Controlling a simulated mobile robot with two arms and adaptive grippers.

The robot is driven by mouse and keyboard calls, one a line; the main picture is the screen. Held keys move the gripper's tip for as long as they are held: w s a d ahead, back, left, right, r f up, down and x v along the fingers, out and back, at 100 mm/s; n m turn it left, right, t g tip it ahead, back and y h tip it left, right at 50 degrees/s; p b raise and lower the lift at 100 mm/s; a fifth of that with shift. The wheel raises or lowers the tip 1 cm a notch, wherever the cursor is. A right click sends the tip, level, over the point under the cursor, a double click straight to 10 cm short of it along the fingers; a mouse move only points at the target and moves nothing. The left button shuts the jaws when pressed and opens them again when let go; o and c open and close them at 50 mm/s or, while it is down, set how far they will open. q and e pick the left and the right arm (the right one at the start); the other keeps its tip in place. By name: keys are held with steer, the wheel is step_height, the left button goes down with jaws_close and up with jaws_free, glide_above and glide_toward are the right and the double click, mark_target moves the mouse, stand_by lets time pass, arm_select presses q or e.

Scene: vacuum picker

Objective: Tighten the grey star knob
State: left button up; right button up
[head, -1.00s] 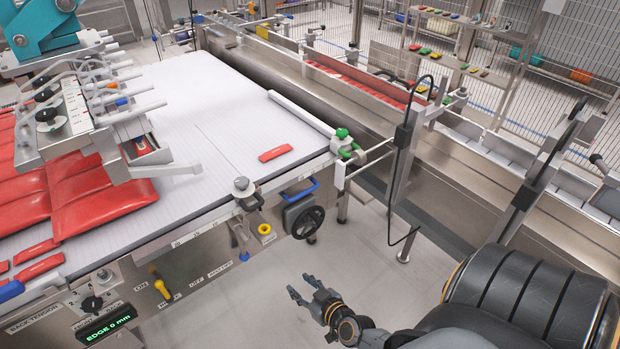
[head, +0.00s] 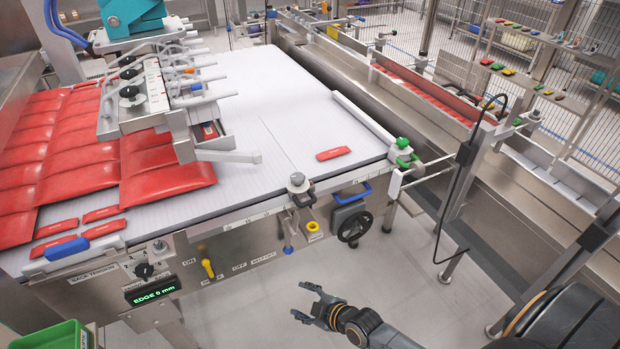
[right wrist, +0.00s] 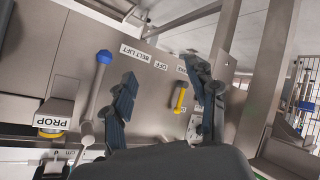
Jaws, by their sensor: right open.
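A grey knob (head: 297,180), which looks like the star knob, sits upright on a bracket at the front edge of the white belt table (head: 255,100). Its lobes are too small to make out. My right gripper (head: 303,301) is open and empty, low in front of the machine, below the knob and well apart from it. In the right wrist view the open fingers (right wrist: 162,72) face the front panel, with its blue-tipped lever (right wrist: 104,57) and yellow lever (right wrist: 180,98) beyond them. I cannot pick out the grey knob surely there. My left gripper is not in view.
A black handwheel (head: 355,228) and blue handle (head: 352,193) stick out right of the knob. A green knob (head: 402,143) stands at the table corner. A red packet (head: 333,154) lies on the belt. A green crate (head: 52,336) is at lower left. Floor around my gripper is clear.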

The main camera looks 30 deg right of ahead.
step_height(320, 180, up, 2)
steer(key=w+a+n+g+h, duration=0.1)
steer(key=a+n+g, duration=0.1)
steer(key=n, duration=0.6)
steer(key=n+t+h+p, duration=0.3)
steer(key=n+t+h, duration=0.55)
steer(key=n, duration=0.55)
glide_toward(299, 182)
steer(key=shift+y, duration=0.35)
steer(key=p+x, duration=0.1)
steer(key=x, duration=0.5)
steer(key=p+x, duration=0.1)
steer(key=x, duration=0.5)
steer(key=shift+s+d+r, duration=0.1)
steer(key=shift+d, duration=0.1)
steer(key=shift+c, duration=0.2)
steer(key=c, duration=1.1)
steer(key=shift+m, duration=0.3)
steer(key=shift+c, duration=0.2)
